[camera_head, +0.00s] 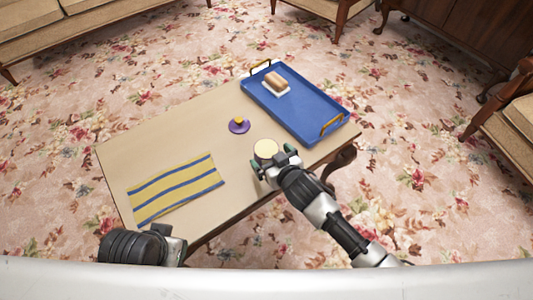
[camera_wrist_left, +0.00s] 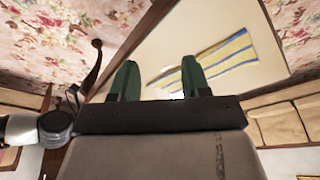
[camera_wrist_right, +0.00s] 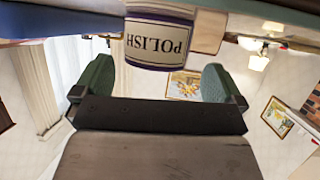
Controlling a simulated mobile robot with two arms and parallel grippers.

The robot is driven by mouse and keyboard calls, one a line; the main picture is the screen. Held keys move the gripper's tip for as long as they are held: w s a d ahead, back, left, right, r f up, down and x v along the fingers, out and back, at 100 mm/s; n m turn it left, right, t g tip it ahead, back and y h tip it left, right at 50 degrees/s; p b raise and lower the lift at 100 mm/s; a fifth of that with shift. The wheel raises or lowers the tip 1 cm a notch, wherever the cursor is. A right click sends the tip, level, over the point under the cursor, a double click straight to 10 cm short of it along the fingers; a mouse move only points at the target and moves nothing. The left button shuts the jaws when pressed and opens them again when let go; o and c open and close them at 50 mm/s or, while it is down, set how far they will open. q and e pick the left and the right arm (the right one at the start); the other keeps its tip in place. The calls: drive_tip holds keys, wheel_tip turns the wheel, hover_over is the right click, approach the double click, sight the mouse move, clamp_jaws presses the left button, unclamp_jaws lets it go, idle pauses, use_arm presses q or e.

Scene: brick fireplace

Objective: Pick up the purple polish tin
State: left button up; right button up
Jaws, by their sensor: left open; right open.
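The polish tin (camera_head: 266,149) stands on the table (camera_head: 190,130) near its front right side, its round cream top showing in the head view. In the right wrist view the tin (camera_wrist_right: 158,42) has a white label reading POLISH, upside down, and a dark purple band. My right gripper (camera_head: 274,160) is open right at the tin's near side. In the right wrist view the tin lies between its green fingertips; contact cannot be told. My left gripper (camera_wrist_left: 157,70) is open and empty off the table's near left corner; its fingers are largely hidden in the head view.
A blue tray (camera_head: 312,108) with a brown-topped brush-like block (camera_head: 276,83) stands at the right. A striped yellow cloth (camera_head: 176,190) lies at the left. The table's middle is clear.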

sight(267, 152)
drive_tip(key=shift+w+a+f+b, duration=0.2)
drive_tip(key=shift+w+f+b, duration=0.25)
drive_tip(key=shift+w+f, duration=0.3)
drive_tip(key=shift+b+x, duration=0.3)
drive_tip(key=shift+x, duration=0.8)
use_arm(q)
drive_tip(key=w+t, duration=0.1)
drive_tip(key=w, duration=0.1)
drive_tip(key=w+d+t, duration=0.1)
drive_tip(key=w+t, duration=0.1)
drive_tip(key=shift+w+d+h, duration=0.2)
drive_tip(key=shift+h, duration=0.2)
use_arm(e)
drive_tip(key=shift+w, duration=0.15)
drive_tip(key=c, duration=1)
